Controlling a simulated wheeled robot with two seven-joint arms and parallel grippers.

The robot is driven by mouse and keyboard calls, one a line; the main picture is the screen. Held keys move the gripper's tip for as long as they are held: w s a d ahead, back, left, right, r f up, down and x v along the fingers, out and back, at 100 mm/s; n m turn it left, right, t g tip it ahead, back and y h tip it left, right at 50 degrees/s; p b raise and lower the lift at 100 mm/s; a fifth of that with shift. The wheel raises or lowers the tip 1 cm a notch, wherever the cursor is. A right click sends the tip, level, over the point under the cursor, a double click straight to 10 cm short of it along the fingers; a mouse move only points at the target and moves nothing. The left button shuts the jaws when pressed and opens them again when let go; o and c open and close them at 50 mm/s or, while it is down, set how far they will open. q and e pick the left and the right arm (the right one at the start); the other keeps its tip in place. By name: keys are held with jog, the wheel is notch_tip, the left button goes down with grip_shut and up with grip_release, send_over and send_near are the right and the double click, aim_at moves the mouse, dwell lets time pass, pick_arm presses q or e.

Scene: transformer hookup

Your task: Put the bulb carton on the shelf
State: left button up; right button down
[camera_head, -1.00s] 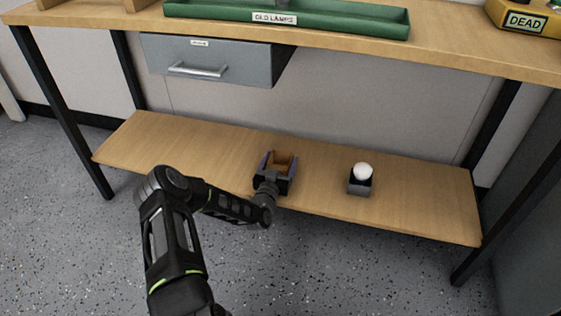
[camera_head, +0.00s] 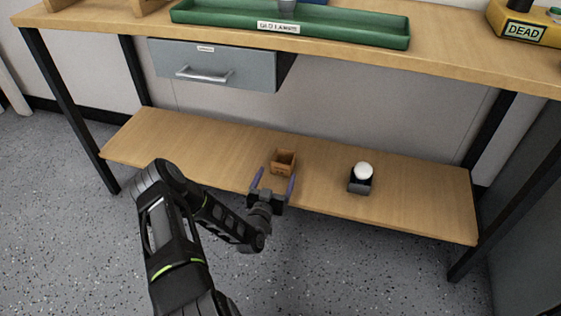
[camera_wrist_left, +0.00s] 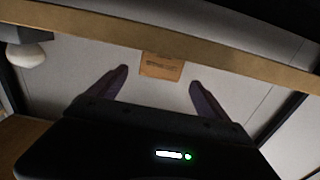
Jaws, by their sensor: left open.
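The bulb carton (camera_head: 283,162), a small open-topped brown box, stands upright on the lower wooden shelf (camera_head: 420,197), near its middle. It also shows in the left wrist view (camera_wrist_left: 160,67), beyond the fingertips. My left gripper (camera_head: 274,176) is open and empty at the shelf's front edge. Its two purple fingers point toward the carton, apart from it; the left wrist view shows the open gap (camera_wrist_left: 158,78) between them. My right gripper is not in view.
A white bulb (camera_head: 364,170) sits in a dark holder (camera_head: 359,187) on the shelf, right of the carton. Above are a grey drawer (camera_head: 212,65) and the tabletop with a green tray (camera_head: 340,32) and yellow "DEAD" bin (camera_head: 524,31). The shelf's left part is clear.

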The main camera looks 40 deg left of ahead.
pick_arm(q)
jog(key=shift+v, duration=0.85)
jog(key=shift+s+d, duration=0.25)
jog(key=shift+s, duration=0.45)
